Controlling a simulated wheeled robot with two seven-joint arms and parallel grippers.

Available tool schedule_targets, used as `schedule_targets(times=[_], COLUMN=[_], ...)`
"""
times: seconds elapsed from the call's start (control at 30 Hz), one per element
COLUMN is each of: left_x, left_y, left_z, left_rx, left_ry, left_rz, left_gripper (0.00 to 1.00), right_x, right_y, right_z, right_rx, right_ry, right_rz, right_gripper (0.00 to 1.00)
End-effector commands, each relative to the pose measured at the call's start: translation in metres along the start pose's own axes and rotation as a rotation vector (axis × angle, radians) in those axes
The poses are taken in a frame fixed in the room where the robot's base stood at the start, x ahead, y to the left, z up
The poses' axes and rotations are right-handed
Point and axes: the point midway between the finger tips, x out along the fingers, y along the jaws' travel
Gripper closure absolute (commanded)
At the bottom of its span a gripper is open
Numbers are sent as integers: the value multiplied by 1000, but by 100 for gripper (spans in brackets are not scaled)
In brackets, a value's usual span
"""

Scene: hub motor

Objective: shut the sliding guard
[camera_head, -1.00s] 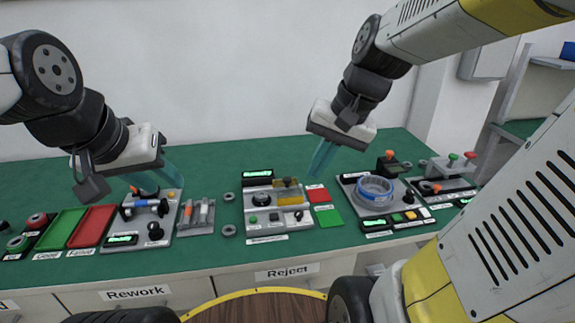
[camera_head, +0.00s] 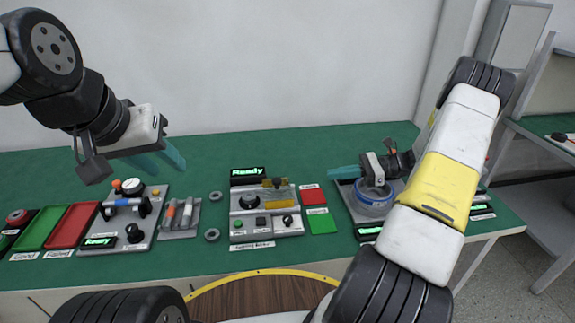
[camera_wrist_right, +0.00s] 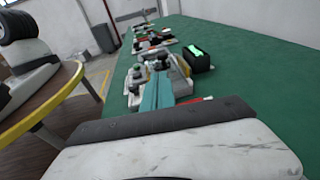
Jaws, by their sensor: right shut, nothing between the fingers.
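The sliding guard (camera_head: 278,197) is a see-through yellow panel with a dark top piece. It sits over the right part of the grey middle station (camera_head: 240,222); a round dark part shows uncovered to its left. My right gripper (camera_head: 332,173) is shut and empty, its teal fingers pointing left, above the table to the right of the station. In the right wrist view its fingers (camera_wrist_right: 156,92) are together and point toward the stations; the guard is not clear there. My left gripper (camera_head: 170,165) is open and empty above the left station, far from the guard.
A green Ready display (camera_head: 247,172) stands behind the station. Red (camera_head: 313,197) and green (camera_head: 322,220) pads lie to its right. A blue ring (camera_head: 373,197) on the right station is below my right arm. The green table (camera_head: 260,146) is clear behind the stations.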

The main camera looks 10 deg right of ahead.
Motion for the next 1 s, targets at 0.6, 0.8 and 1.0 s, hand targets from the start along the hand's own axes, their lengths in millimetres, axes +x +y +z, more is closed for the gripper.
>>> schedule_targets(times=[0.6, 0.8, 1.0], left_x=[0, 0, 0], left_y=[0, 0, 0], left_z=[0, 0, 0], left_rx=[0, 0, 0], left_ry=[0, 0, 0], left_rz=[0, 0, 0], left_gripper=[64, 64, 64], right_x=[91, 123, 137], right_y=[-2, -3, -3], right_z=[-3, -3, -3], right_rx=[19, 19, 18], right_ry=[-24, -23, -22], right_rz=[-10, -12, -13], right_gripper=[100, 100, 100])
